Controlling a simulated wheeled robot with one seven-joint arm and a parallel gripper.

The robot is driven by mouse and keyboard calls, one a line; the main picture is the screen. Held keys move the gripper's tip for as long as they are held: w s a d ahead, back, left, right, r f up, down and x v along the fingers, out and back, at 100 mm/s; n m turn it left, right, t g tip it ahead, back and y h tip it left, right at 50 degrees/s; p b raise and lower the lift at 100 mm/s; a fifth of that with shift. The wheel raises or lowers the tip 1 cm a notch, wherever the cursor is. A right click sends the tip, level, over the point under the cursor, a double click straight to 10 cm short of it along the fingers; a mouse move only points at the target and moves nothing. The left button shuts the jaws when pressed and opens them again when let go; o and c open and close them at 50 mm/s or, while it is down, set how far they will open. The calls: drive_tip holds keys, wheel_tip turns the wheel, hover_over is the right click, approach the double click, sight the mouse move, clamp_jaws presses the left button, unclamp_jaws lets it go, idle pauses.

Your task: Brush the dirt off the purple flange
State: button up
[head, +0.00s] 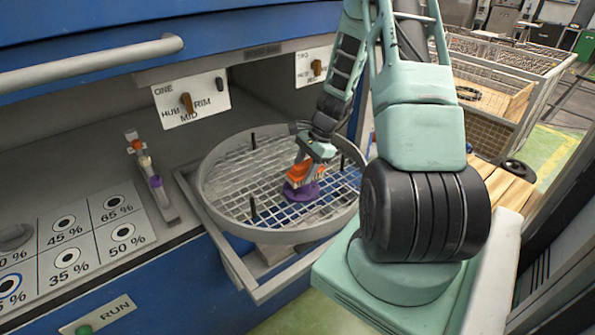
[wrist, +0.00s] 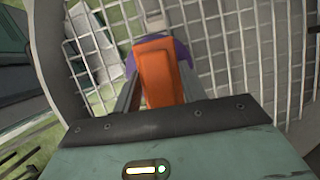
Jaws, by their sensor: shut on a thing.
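The purple flange (head: 300,192) lies on the wire mesh of the round turntable basket (head: 222,205), right of its middle. My gripper (head: 312,168) is over it, pointing down, and is shut on an orange block (head: 305,172). In the wrist view the orange block (wrist: 160,72) stands between the two grey fingers. A purple edge of the flange (wrist: 185,50) shows behind it. I cannot tell whether the orange block is a brush or part of the flange, or whether it touches the flange. No dirt can be made out.
The basket has a raised rim and several dark upright pegs (head: 253,208). A holder with a slim cream and purple item (head: 152,175) stands to the left, beside a panel of percentage dials (head: 75,240). Dial plates (head: 190,102) hang behind. A wire cage (head: 500,95) stands at right.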

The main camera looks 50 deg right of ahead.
sight(295, 168)
drive_tip(key=shift+s+d, duration=0.2)
drive_tip(key=shift+d, duration=0.35)
drive_tip(key=shift+w+a, duration=0.25)
drive_tip(key=shift+a, duration=0.55)
drive_tip(key=shift+w+a, duration=0.25)
drive_tip(key=shift+a, duration=0.6)
drive_tip(key=shift+w+a, duration=0.25)
drive_tip(key=shift+a, duration=0.55)
drive_tip(key=shift+r, duration=0.15)
wheel_tip(295, 168, up, 8)
drive_tip(key=p, duration=0.6)
